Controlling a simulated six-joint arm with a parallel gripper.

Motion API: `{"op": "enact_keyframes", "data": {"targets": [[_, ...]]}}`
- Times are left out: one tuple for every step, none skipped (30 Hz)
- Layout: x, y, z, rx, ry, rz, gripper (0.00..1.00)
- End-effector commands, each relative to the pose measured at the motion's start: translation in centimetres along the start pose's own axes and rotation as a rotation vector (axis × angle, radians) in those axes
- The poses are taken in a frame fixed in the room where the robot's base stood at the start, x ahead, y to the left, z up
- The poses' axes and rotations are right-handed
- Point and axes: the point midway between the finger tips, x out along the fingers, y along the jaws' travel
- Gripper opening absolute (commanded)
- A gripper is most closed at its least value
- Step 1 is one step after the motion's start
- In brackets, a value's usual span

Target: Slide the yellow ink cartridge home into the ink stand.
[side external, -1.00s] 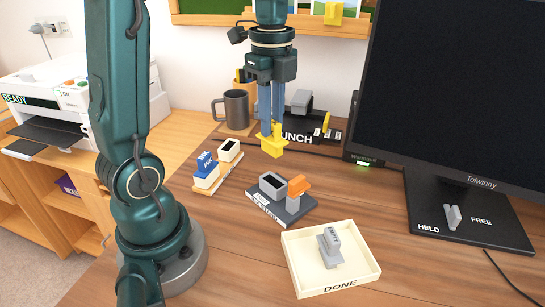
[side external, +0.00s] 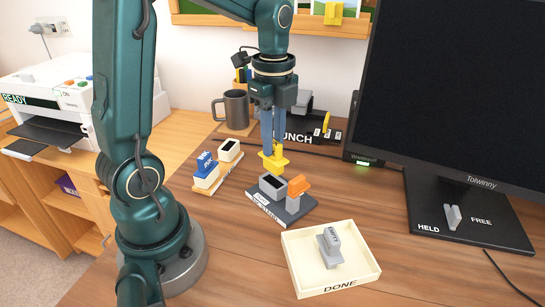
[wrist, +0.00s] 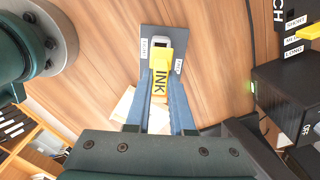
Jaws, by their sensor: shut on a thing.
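My gripper (side external: 272,150) is shut on the yellow ink cartridge (side external: 276,161). In the wrist view the cartridge (wrist: 161,75) lies between my blue fingers (wrist: 160,92) and bears the word INK. The likely ink stand is a dark base (side external: 294,212) carrying a grey open-topped box (side external: 272,186) and an orange-topped grey post (side external: 299,187). The cartridge hangs just above the grey box, apart from it in the side view. In the wrist view the dark base (wrist: 151,38) lies beyond the cartridge, which hides part of it.
A small pale stand (side external: 207,186) with a blue-and-white block and a dark-topped pale block is to the left. A cream DONE tray (side external: 365,275) holding a grey stamp is in front. The monitor (side external: 450,90) stands right, a mug (side external: 236,108) behind. Bare desk lies front left.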

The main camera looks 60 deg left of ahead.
Motion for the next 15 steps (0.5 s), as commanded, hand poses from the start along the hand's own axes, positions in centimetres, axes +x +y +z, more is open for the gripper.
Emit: {"op": "enact_keyframes", "data": {"targets": [[0.4, 0.0, 0.0, 0.0, 0.0, 0.002, 0.0], [0.6, 0.0, 0.0, 0.0, 0.0, 0.002, 0.0], [0.8, 0.1, 0.0, 0.0, 0.0, 0.002, 0.0], [1.0, 0.1, 0.0, 0.0, 0.0, 0.001, 0.0], [1.1, 0.0, 0.0, 0.0, 0.0, 0.001, 0.0], [1.2, 0.1, 0.0, 0.0, 0.0, 0.001, 0.0], [1.3, 0.1, 0.0, 0.0, 0.0, 0.001, 0.0], [1.4, 0.0, 0.0, 0.0, 0.0, 0.0, 0.0], [1.5, 0.0, 0.0, 0.0, 0.0, 0.0, 0.0], [1.5, 0.0, 0.0, 0.0, 0.0, 0.0, 0.0], [1.6, 0.0, 0.0, 0.0, 0.0, -0.001, 0.0], [1.6, 0.0, 0.0, 0.0, 0.0, -0.001, 0.0], [1.6, 0.0, 0.0, 0.0, 0.0, -0.001, 0.0], [1.6, 0.0, 0.0, 0.0, 0.0, -0.001, 0.0], [1.6, 0.0, 0.0, 0.0, 0.0, -0.001, 0.0]]}}
